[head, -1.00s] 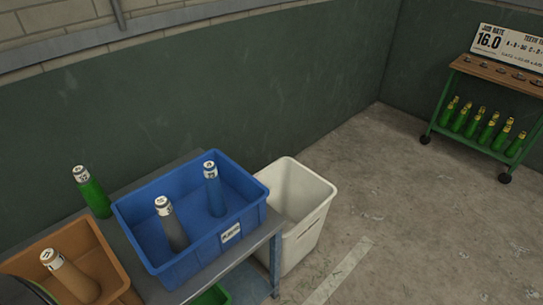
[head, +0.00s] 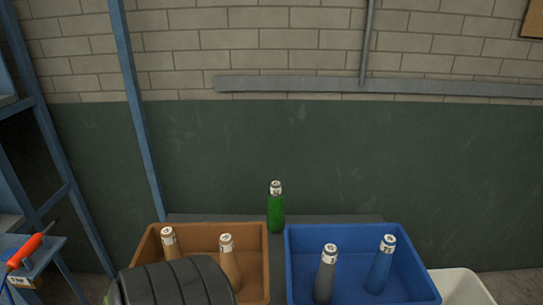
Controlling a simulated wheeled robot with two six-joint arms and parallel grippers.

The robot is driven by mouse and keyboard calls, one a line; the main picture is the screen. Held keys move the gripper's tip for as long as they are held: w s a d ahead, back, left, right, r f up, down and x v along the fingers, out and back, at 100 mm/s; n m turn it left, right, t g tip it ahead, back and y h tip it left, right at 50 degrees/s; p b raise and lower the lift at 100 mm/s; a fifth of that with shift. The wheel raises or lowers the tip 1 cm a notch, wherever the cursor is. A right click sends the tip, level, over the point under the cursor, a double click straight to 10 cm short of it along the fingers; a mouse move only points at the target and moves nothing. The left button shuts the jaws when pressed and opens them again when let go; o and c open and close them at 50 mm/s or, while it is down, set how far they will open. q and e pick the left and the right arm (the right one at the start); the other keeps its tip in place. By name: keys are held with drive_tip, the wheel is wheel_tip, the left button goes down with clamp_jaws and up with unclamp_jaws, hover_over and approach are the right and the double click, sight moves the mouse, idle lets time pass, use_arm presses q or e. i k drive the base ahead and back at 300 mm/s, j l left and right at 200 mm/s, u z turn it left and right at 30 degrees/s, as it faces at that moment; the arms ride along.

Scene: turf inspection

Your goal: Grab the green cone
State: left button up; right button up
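The green cone (head: 275,212) stands upright on the grey table (head: 340,218), behind the gap between two bins. It has a white labelled top. In the head view it is near the middle of the picture, clear of other things except at its foot, close to the bin rims. Neither of my grippers is in view.
An orange-brown bin (head: 258,262) holds two tan cones (head: 228,262). A blue bin (head: 410,268) holds a grey cone (head: 325,278) and a blue cone (head: 379,270). A black ribbed roll (head: 175,285) blocks the lower left. A white bin (head: 465,287) stands at right.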

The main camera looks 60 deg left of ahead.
sight(276, 222)
drive_tip(key=u, duration=1.95)
